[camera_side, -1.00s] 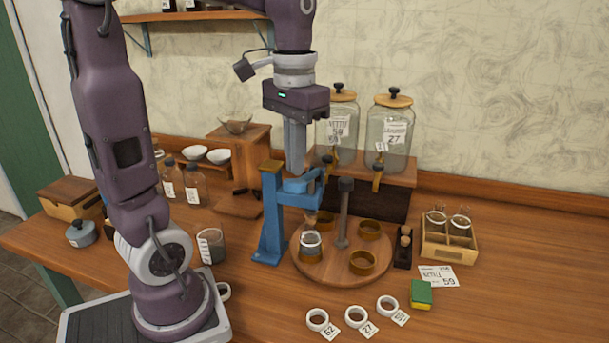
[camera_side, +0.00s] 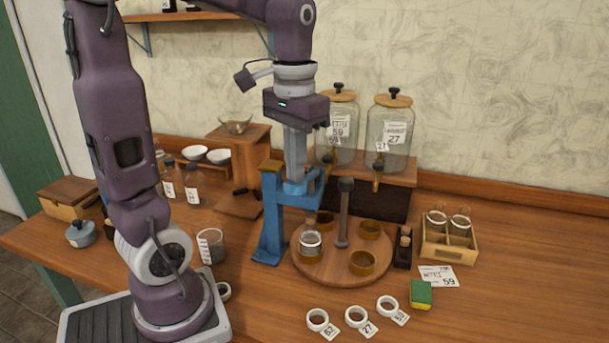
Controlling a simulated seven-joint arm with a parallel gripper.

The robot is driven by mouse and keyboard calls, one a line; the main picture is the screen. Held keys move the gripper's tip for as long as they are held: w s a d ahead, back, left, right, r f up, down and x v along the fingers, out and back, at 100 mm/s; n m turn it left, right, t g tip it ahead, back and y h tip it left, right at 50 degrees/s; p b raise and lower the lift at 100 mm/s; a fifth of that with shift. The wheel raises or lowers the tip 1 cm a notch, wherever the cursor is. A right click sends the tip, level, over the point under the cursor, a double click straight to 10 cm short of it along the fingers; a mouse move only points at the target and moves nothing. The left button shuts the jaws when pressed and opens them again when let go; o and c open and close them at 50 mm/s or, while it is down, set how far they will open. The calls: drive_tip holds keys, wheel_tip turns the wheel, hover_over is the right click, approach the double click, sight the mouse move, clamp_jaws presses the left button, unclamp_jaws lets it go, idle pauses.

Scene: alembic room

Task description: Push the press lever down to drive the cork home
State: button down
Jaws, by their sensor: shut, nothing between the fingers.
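The blue press (camera_side: 271,215) stands at the left edge of the round wooden turntable (camera_side: 330,274). Its blue head and lever (camera_side: 303,193) reach right, over the turntable. My gripper (camera_side: 295,180) is shut and empty, pointing down, with its fingertips at the top of the blue head; whether they touch the lever is hard to tell. A glass jar (camera_side: 311,243) sits in a holder ring on the turntable, at the front left, below the press head. The cork is too small to make out.
A dark post (camera_side: 343,213) rises from the turntable's middle, close right of the press. Empty rings (camera_side: 362,262) sit on the turntable. Behind stand two lidded glass dispensers (camera_side: 389,135). White tape rings (camera_side: 357,317) and a sponge (camera_side: 421,294) lie in front.

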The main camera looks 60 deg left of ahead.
drive_tip(key=shift+f, duration=0.55)
drive_tip(key=shift+s+d, duration=0.15)
drive_tip(key=shift+f, duration=0.6)
drive_tip(key=shift+s+d, duration=0.1)
